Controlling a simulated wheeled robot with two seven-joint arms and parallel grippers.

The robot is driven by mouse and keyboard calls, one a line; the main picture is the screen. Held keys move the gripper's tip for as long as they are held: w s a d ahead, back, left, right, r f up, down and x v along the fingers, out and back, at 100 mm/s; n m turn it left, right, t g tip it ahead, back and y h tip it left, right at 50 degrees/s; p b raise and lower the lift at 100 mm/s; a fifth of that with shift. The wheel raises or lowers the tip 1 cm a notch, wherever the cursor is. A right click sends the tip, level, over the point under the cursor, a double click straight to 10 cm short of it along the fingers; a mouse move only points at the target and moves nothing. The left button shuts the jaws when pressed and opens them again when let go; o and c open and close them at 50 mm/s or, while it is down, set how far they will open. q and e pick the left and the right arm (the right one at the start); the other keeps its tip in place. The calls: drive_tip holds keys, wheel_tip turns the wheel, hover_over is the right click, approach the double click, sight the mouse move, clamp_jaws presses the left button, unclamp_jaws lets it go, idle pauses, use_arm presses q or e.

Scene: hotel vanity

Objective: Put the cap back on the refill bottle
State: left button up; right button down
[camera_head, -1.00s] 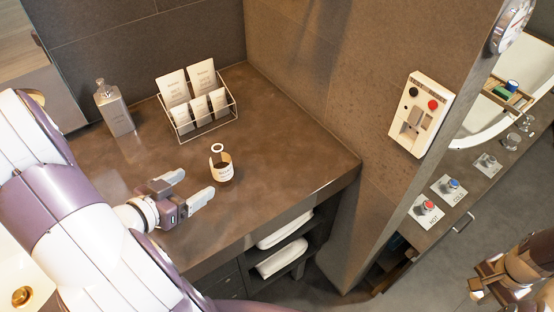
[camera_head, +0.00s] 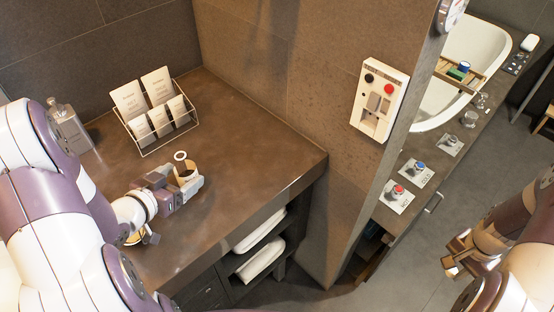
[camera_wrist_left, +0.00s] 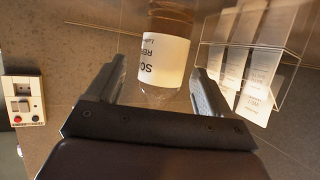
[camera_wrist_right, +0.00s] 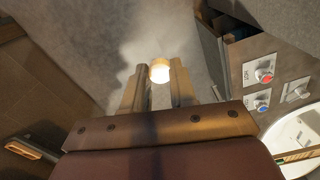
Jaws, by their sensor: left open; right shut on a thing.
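The refill bottle (camera_head: 187,171), a small vessel with a pale label and a brown top part, stands on the brown counter. It also shows in the left wrist view (camera_wrist_left: 165,58), upside down, with its label facing me. My left gripper (camera_wrist_left: 160,75) is open, with one finger on each side of the bottle. Whether the fingers touch it, I cannot tell. My right gripper (camera_head: 457,264) is off the counter at the right, above the floor. It is shut on a small, brightly lit round piece, seemingly the cap (camera_wrist_right: 160,71), between its fingertips.
A wire rack (camera_head: 160,128) of printed packets stands behind the bottle. A metal dispenser bottle (camera_head: 68,127) is at the back left, partly behind my arm. A wall panel (camera_head: 379,100) with buttons is on the right. Counter (camera_head: 245,160) right of the bottle is clear.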

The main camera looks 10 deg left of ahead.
sight(179, 177)
use_arm(q)
drive_tip(key=shift+x, duration=1.5)
drive_tip(key=shift+a, duration=0.1)
drive_tip(key=shift+c, duration=0.3)
drive_tip(key=c, duration=1)
drive_tip(key=shift+r, duration=0.15)
